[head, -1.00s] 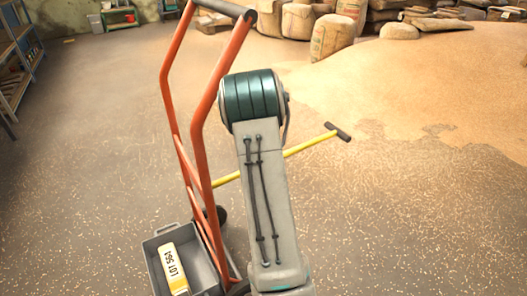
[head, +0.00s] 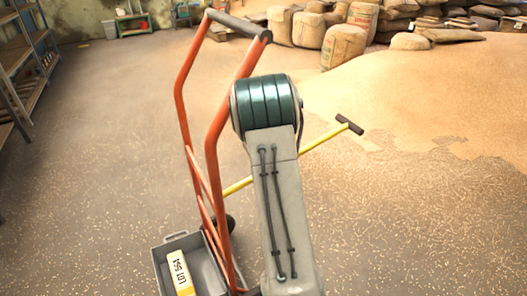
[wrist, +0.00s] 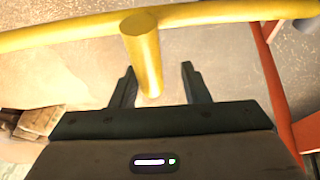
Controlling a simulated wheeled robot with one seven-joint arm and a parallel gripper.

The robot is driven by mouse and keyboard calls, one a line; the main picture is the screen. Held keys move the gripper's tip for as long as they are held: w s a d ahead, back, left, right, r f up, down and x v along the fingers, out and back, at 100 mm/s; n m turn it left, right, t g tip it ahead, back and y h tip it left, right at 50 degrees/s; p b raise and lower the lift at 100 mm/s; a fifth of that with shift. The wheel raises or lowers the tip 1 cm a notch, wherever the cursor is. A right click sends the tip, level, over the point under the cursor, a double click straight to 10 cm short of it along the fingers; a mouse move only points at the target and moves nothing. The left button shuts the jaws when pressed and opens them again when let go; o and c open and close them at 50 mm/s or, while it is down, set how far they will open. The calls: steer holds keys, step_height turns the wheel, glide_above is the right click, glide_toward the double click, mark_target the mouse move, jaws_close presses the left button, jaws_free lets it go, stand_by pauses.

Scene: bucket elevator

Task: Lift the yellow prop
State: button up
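The yellow prop (head: 315,143) is a slim yellow bar with a dark crosspiece at its right end. In the head view it slants up to the right behind my arm, which hides its middle. In the wrist view the yellow bar (wrist: 225,12) crosses the top, and a short yellow stub (wrist: 142,50) comes off it toward my gripper (wrist: 157,86). The two dark fingers are apart, one on each side of the stub's end, with gaps visible. My gripper is hidden in the head view.
An orange hand truck (head: 215,150) stands left of my arm. A grey bin (head: 211,266) at its foot holds a yellow block (head: 180,272) marked LOT 56A. Sacks (head: 343,46) and a heap of grain lie at the back right. Shelves (head: 28,75) stand left; the left floor is clear.

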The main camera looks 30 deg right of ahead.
steer(key=shift+d, duration=0.15)
steer(key=shift+r, duration=0.15)
steer(key=s+a+r, duration=0.2)
steer(key=s+a, duration=0.1)
steer(key=s, duration=0.3)
steer(key=s+a+r+p, duration=0.1)
steer(key=s+a+r, duration=0.1)
steer(key=s, duration=0.4)
steer(key=shift+s+a, duration=0.25)
steer(key=shift+a, duration=0.6)
